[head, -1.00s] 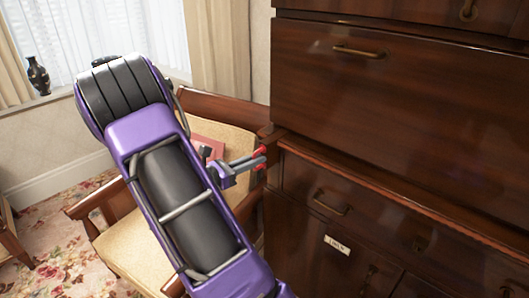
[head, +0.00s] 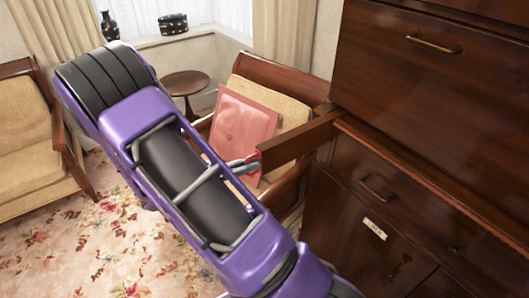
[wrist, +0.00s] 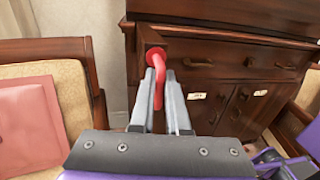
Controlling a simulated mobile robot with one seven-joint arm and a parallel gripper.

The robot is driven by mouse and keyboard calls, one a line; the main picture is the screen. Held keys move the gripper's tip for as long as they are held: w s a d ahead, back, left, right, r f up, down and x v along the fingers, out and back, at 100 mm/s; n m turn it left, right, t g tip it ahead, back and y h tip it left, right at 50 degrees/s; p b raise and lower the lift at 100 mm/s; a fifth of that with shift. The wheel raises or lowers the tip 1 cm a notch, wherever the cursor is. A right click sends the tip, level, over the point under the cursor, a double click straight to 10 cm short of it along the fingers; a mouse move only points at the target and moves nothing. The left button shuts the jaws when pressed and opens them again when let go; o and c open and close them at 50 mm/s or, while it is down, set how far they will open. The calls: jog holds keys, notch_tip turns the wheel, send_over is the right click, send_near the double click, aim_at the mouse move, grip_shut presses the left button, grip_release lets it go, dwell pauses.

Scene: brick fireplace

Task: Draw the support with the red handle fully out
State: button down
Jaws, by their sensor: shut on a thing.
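The support (head: 300,142) is a dark wooden bar sticking well out of the left side of the cabinet front, just under the upper drawer section. In the head view my gripper (head: 249,163) is at the bar's end, and the handle is mostly hidden there. How much of the bar is still inside the cabinet cannot be seen.
The dark wooden cabinet (head: 420,100) has brass drawer pulls and a small white label. An armchair (head: 290,88) with a pink cushion (head: 243,128) stands close behind the bar. Another chair (head: 30,150) is at the left. Flowered carpet (head: 110,240) lies open between.

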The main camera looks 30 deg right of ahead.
jog(key=shift+s+a, duration=0.1)
jog(key=shift+a, duration=0.7)
jog(key=c, duration=0.9)
grip_release()
jog(key=shift+a, duration=0.2)
jog(key=shift+d, duration=0.1)
jog(key=a, duration=0.5)
jog(key=w+a, duration=0.1)
jog(key=a, duration=0.5)
jog(key=w+a, duration=0.1)
jog(key=a, duration=0.5)
jog(key=shift+a, duration=0.15)
